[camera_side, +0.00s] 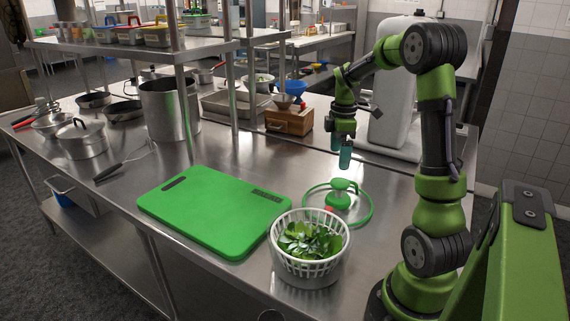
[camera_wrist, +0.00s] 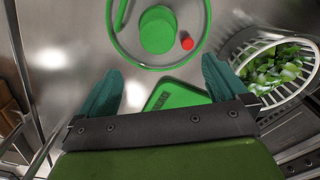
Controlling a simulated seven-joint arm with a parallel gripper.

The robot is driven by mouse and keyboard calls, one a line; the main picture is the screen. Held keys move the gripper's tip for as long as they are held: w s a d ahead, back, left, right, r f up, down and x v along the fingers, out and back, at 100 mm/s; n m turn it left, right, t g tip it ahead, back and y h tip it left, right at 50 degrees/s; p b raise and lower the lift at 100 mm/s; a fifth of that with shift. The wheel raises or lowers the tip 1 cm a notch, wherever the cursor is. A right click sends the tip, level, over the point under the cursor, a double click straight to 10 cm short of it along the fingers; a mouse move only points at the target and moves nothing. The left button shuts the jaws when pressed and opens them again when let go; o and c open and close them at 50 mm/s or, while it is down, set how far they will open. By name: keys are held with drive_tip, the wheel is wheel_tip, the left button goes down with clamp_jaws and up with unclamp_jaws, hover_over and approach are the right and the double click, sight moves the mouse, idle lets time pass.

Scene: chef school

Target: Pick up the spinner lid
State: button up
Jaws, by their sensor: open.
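The spinner lid (camera_side: 341,200) lies on the steel counter behind the salad basket. It is clear with a green rim, a green central knob and a small red part. In the wrist view the lid (camera_wrist: 158,32) is at the top, ahead of my fingers, its top edge cut off. My gripper (camera_side: 343,152) points down above the counter, over the far side of the lid and apart from it. In the wrist view my gripper (camera_wrist: 160,90) has its two teal fingers spread wide with nothing between them.
A white basket (camera_side: 309,268) of green leaves stands in front of the lid; it also shows at right in the wrist view (camera_wrist: 300,90). A green cutting board (camera_side: 215,215) lies to the left. A wooden box (camera_side: 289,121) and a steel pot (camera_side: 168,112) stand farther back.

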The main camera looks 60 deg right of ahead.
hover_over(336, 196)
drive_tip(key=f, duration=0.9)
drive_tip(key=shift+a, duration=0.2)
drive_tip(key=shift+d+f, duration=0.15)
drive_tip(key=shift+f, duration=2.55)
drive_tip(key=shift+c, duration=0.3)
drive_tip(key=c, duration=1.2)
